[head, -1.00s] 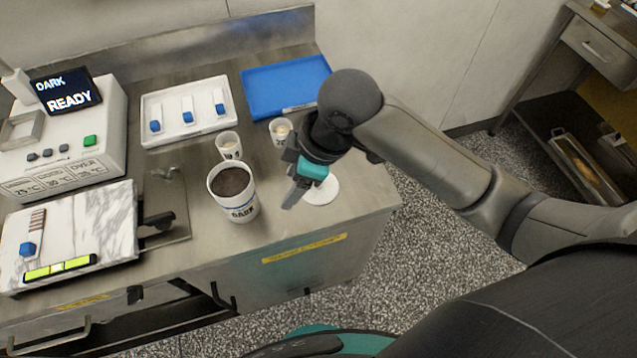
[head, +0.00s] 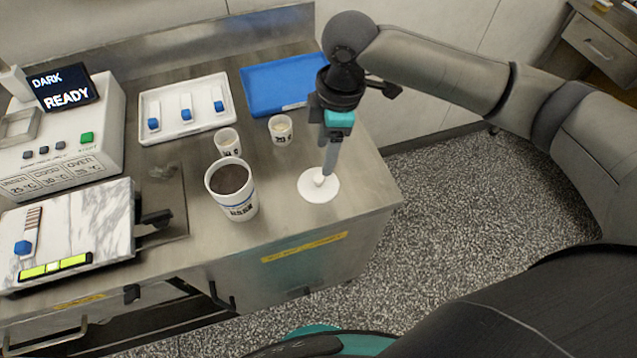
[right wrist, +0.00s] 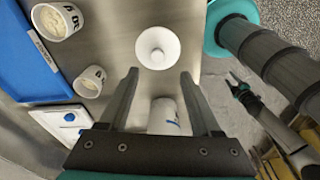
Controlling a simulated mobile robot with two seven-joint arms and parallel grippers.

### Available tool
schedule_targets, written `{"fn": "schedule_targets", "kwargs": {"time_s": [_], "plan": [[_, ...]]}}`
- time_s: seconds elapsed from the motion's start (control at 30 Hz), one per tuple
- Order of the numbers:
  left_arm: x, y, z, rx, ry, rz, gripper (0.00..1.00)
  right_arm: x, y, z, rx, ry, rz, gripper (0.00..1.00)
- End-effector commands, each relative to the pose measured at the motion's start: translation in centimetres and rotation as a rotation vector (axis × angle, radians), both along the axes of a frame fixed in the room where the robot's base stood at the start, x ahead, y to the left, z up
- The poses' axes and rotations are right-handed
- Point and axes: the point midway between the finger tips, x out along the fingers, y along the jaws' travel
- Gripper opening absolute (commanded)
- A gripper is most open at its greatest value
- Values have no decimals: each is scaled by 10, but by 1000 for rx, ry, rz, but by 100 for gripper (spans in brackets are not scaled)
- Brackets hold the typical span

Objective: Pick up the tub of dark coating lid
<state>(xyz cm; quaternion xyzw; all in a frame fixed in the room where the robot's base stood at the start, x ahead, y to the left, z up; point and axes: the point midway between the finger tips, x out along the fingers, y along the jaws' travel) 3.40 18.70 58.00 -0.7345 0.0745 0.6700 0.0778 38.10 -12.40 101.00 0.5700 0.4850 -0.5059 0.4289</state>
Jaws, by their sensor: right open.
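The lid (head: 308,192) is a white disc with a small raised knob, lying flat on the steel bench near its right front corner. The tub of dark coating (head: 240,205) stands open to its left, with dark brown stuff inside. My right gripper (head: 324,173) points down over the lid, fingertips close to the knob. In the right wrist view the lid (right wrist: 150,55) lies just beyond the open, empty fingers (right wrist: 158,75), and the tub (right wrist: 163,115) shows between them. What seems to be my left gripper (right wrist: 237,84) shows small there; its jaws are unclear.
Two small white cups (head: 228,143) (head: 280,130) stand behind the tub. Behind them are a blue tray (head: 285,85) and a white tray (head: 165,100) with blue-ended tools. A machine (head: 60,150) with a "DARK READY" screen and a marble slab (head: 80,225) are at left.

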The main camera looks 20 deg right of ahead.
Motion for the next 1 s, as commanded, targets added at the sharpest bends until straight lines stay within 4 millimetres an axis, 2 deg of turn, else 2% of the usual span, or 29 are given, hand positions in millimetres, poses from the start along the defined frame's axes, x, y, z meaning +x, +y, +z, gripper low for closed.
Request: {"fn": "schedule_targets", "kwargs": {"time_s": [0.03, 0.1, 0.37, 0.63, 0.97, 1.0], "plan": [[0, 0, -3, 0, -1, 0, 50, 0, 1, -11, -2, 2, 0, 65], [0, 0, -4, 0, -1, 0, 50, 0, 2, -21, -1, 2, 0, 65], [1, 0, -7, 0, -1, 0, 50, 1, 5, -39, -1, 1, 1, 65], [1, 0, -15, 1, -1, 1, 50, 5, 9, -78, 0, 0, 1, 65], [1, 1, -15, 1, -1, 1, 50, 5, 10, -83, -1, -2, 2, 65], [1, 1, -15, 1, -1, 1, 50, 5, 10, -83, -1, -2, 2, 61]]}}
